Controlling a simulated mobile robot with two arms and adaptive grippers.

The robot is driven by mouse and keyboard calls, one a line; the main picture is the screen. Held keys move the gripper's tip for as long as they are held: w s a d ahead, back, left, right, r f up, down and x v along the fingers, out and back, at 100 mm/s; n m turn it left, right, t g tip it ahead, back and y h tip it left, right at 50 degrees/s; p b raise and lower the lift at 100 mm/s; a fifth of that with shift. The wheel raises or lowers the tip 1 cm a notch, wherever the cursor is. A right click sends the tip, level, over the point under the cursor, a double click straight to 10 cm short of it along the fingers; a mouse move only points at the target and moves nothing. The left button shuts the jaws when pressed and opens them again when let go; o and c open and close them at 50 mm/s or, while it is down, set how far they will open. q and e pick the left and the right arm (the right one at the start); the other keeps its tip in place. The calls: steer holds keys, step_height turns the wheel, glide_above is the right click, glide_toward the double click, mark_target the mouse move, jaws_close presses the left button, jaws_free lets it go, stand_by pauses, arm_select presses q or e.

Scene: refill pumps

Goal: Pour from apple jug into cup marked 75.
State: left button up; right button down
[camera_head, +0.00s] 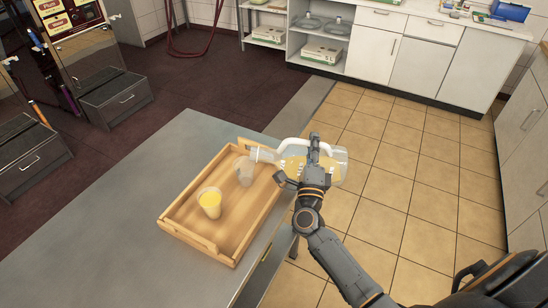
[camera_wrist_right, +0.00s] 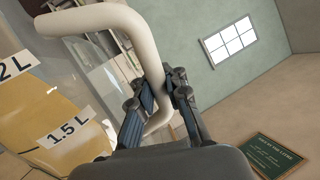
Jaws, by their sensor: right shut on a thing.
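A clear jug (camera_head: 338,170) with yellow liquid and a white handle (camera_wrist_right: 148,45) lies tipped nearly on its side, its mouth (camera_head: 259,153) pointing left. My right gripper (camera_head: 313,150) is shut on the handle; the wrist view shows its fingers (camera_wrist_right: 160,95) around it. The jug's mouth is above or beside a clear cup (camera_head: 246,172) in the tray; no stream is clearly visible. A second cup (camera_head: 210,204), holding yellow liquid, stands nearer in the tray. No cup marking is readable. The jug's scale reads 2 L and 1.5 L. My left gripper is out of view.
The wooden tray (camera_head: 183,193) sits at the right part of a grey table (camera_head: 128,205). The table left of the tray is clear. The jug's body extends past the table's right edge, over the tiled floor (camera_head: 430,200). Dispensers (camera_head: 85,45) and white cabinets (camera_head: 425,55) stand farther back.

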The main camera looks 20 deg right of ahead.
steer(key=shift+r, duration=0.15)
steer(key=shift+w+a+r+n+p, duration=0.2)
steer(key=shift+r+n+p, duration=0.3)
steer(key=shift+r+p, duration=0.35)
steer(key=shift+a+f, duration=0.1)
steer(key=shift+f, duration=0.1)
steer(key=shift+r, duration=0.1)
steer(key=shift+w+a+r+n+t+y+p, duration=0.25)
steer(key=shift+a+r+n+y+p, duration=0.25)
steer(key=shift+n+p, duration=0.35)
steer(key=shift+r, duration=0.1)
steer(key=shift+r+p, duration=0.25)
steer(key=shift+p, duration=0.3)
steer(key=shift+a, duration=0.1)
